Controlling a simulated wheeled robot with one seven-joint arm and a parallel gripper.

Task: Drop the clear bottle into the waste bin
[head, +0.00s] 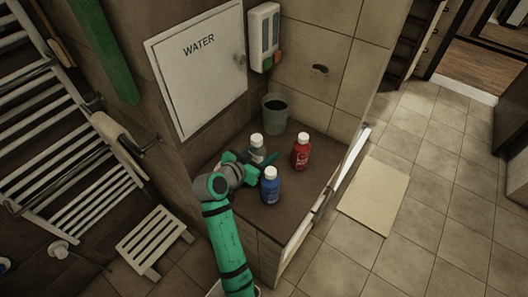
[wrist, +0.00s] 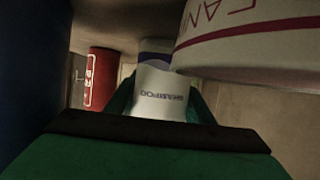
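The clear bottle (head: 257,150), greyish with a white cap, stands upright on the brown ledge, partly hidden by my gripper. My gripper (head: 258,164) is at its lower front, with a green finger reaching past it. The waste bin (head: 275,116), dark grey and open-topped, stands behind the bottle in the ledge's back corner.
A blue bottle (head: 270,187) stands close in front of my gripper, and a red bottle (head: 301,152) stands to the right. A white object with red lettering (wrist: 250,45) is very near at the wrist view's upper right. A dispenser (head: 264,38) hangs above the bin.

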